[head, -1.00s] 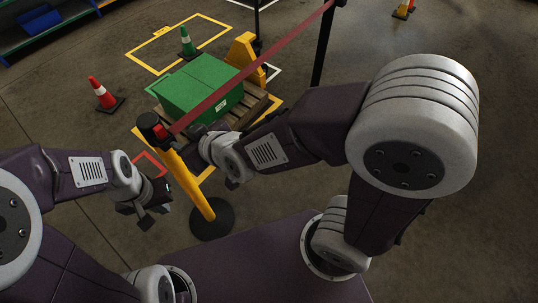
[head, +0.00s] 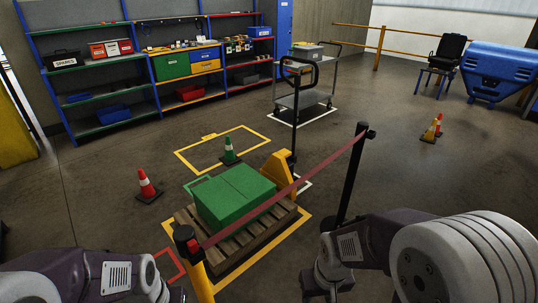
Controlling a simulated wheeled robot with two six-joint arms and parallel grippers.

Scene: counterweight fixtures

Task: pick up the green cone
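The green cone (head: 229,152) stands upright on the floor with a pale band around it. It is just inside the front edge of a yellow floor outline, behind the green box on the pallet. My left gripper (head: 176,295) shows only partly at the bottom edge, far short of the cone. My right gripper (head: 308,286) is low in the view, right of the pallet and also far from the cone. The frame does not show whether either gripper is open or shut.
A green box (head: 236,193) on a wooden pallet (head: 236,246) stands between me and the cone. A red belt (head: 285,190) runs across in front, between posts. A red cone (head: 147,187) stands left. Shelves (head: 112,99) and a cart (head: 305,98) stand behind.

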